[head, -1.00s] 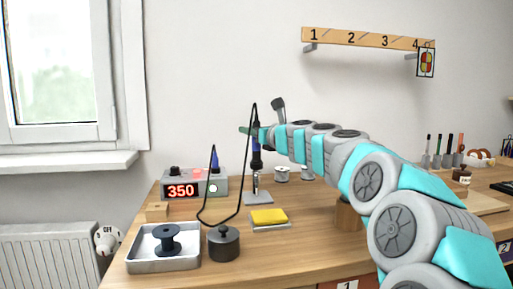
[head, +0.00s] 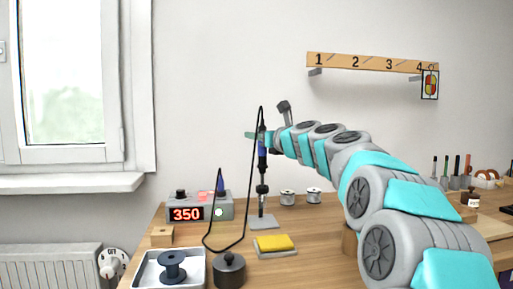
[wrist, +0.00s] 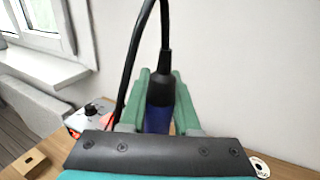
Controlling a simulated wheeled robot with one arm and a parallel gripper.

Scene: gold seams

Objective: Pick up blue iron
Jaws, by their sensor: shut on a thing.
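The blue iron (head: 262,143) hangs upright in my gripper (head: 262,135), with its tip downward above the grey stand base (head: 263,222) on the desk. In the wrist view, the green fingers of my gripper (wrist: 158,105) are closed on both sides of the blue handle (wrist: 158,118). The black cord (wrist: 135,45) leaves the top of the iron. In the head view, the cord (head: 247,190) loops down toward the round dark weight (head: 230,270). The iron's tip is too small to tell whether it is clear of the stand.
The grey station (head: 199,207) reads 350, with a second blue part (head: 220,181) at its back. A metal tray (head: 142,274) holds a dark spool (head: 172,266). A yellow sponge (head: 274,243) lies at the front. Two small tins (head: 288,197) stand behind. A numbered shelf (head: 370,64) is above.

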